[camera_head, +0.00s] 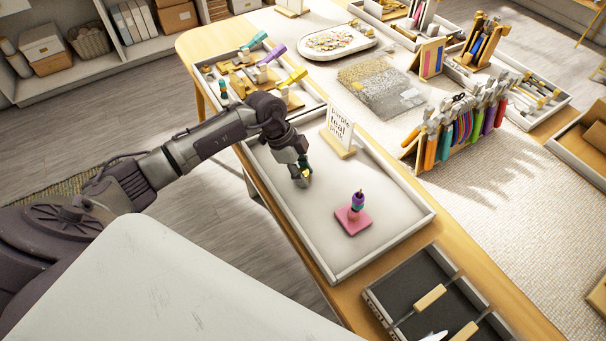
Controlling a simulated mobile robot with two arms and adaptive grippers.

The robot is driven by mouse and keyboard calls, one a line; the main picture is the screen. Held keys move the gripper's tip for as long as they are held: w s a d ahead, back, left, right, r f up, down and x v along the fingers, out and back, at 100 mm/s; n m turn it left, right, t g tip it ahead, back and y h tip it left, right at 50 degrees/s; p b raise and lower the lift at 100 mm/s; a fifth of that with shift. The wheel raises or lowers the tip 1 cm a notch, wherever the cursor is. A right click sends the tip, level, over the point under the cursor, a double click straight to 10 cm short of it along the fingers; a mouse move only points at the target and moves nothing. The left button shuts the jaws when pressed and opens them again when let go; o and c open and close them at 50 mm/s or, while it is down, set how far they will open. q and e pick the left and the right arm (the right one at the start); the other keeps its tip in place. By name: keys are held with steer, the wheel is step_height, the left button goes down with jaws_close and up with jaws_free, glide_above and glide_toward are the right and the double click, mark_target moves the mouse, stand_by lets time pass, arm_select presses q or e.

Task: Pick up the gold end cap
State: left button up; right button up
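My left gripper (302,179) points down over the left part of a white-grey tray (388,256). A small gold-yellow piece (307,173), perhaps the gold end cap, shows at its fingertips with a bit of green-teal just above it. The fingers are too small to tell whether they are shut on it. To the right in the tray, a pink stand (353,221) holds an upright post with purple and teal beads (358,202). My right gripper is not in view.
A sign (340,128) reading purple, teal, pink stands at the tray's back. A tray of colored tools (262,76) lies behind left, a rack of colorful pliers (465,125) right. A dark tray (408,277) with wooden-handled tools is in front. Bare tray floor surrounds the pink stand.

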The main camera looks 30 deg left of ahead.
arm_select(q)
steer(key=c, duration=0.3)
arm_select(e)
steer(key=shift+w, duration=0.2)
arm_select(q)
steer(key=shift+r, duration=0.15)
